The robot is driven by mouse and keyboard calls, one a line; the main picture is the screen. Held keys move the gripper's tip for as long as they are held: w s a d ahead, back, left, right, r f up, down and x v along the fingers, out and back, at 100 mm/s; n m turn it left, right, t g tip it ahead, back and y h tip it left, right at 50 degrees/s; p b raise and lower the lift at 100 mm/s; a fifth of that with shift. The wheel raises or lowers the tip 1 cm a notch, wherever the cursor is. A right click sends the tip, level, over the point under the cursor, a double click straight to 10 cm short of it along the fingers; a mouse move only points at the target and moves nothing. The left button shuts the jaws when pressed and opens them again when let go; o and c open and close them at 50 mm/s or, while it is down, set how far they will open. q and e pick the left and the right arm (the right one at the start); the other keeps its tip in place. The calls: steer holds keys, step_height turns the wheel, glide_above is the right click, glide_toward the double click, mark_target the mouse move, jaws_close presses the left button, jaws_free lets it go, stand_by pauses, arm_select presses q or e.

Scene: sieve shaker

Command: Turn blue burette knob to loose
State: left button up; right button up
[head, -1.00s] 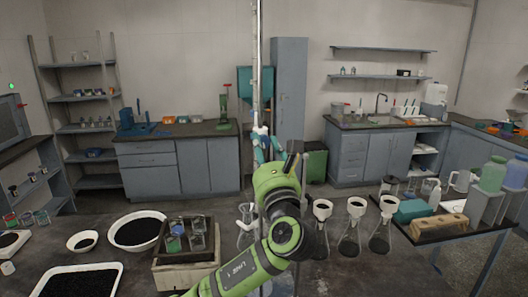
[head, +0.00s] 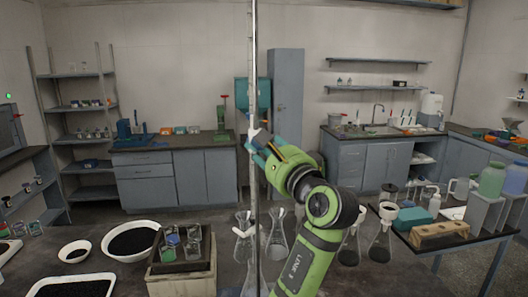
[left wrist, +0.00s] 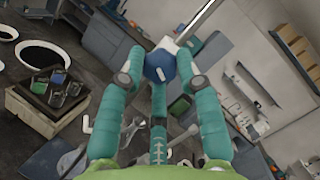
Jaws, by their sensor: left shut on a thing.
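The burette (head: 254,60) is a thin upright glass tube near the middle of the head view. My left gripper (head: 257,147) is at its white stopcock (head: 260,136), reaching in from the right of the tube. In the left wrist view the blue knob (left wrist: 159,67) sits between the teal fingers of my left gripper (left wrist: 158,80), which are shut on it. There the tube (left wrist: 200,17) runs to the upper right. In the head view the fingers hide the knob. My right gripper is not in view.
Several conical flasks (head: 379,245) stand on the dark bench to the right of and below the burette. A wooden box (head: 182,277) with small jars and white dishes of black grains (head: 132,238) are at the left. A side table (head: 437,240) holds bottles.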

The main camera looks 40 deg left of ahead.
arm_select(q)
steer(key=n, duration=0.2)
steer(key=n+g+h, duration=0.1)
steer(key=n, duration=0.2)
steer(key=shift+s+r, duration=0.1)
steer(key=shift+r, duration=0.1)
stand_by(0.5)
steer(key=o, duration=1.1)
steer(key=shift+s+a, duration=0.15)
steer(key=shift+s, duration=0.05)
steer(key=v, duration=1.2)
steer(key=shift+r, duration=0.3)
